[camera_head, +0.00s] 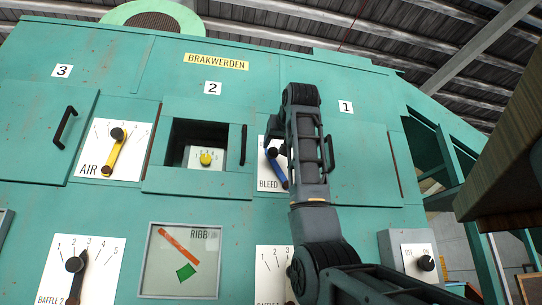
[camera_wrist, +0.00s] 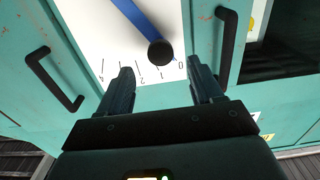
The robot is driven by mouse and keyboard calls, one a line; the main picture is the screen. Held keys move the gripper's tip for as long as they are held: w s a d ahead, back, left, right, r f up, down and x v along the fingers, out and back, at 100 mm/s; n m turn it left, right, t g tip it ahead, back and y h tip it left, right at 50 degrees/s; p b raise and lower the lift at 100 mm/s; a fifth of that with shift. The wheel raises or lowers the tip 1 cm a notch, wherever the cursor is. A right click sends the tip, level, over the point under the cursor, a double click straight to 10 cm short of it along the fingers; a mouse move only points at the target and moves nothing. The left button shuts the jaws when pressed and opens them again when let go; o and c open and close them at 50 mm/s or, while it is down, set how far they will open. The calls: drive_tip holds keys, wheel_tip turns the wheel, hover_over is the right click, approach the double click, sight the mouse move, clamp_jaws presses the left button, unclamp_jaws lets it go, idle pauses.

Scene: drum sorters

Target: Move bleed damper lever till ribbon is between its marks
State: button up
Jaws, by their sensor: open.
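The bleed damper lever (camera_wrist: 135,22) is a blue bar with a round black knob (camera_wrist: 161,52) on a white scale plate. In the wrist view the knob is near the 0 and 1 marks. In the head view the blue lever (camera_head: 279,173) is partly hidden by my arm. My gripper (camera_wrist: 160,70) is open, its fingers apart on either side of the knob's line; contact cannot be told. The ribbon gauge (camera_head: 152,272), labelled "RIBB", has an orange-red bar (camera_head: 178,245) slanting down to the right and a green patch (camera_head: 186,272) below it, apart from it.
A yellow AIR lever (camera_head: 111,157) and a recessed window (camera_head: 178,140) are left of the bleed plate. Door handles (camera_head: 65,127) stick out; one (camera_wrist: 54,80) is left of my fingers and another (camera_wrist: 227,45) is close on the right. An OFF/ON switch (camera_head: 426,263) is lower right.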

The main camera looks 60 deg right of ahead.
sight(274, 152)
drive_tip(key=p+x, duration=0.1)
drive_tip(key=x, duration=0.6)
drive_tip(key=shift+w+d, duration=0.2)
clamp_jaws()
idle(0.5)
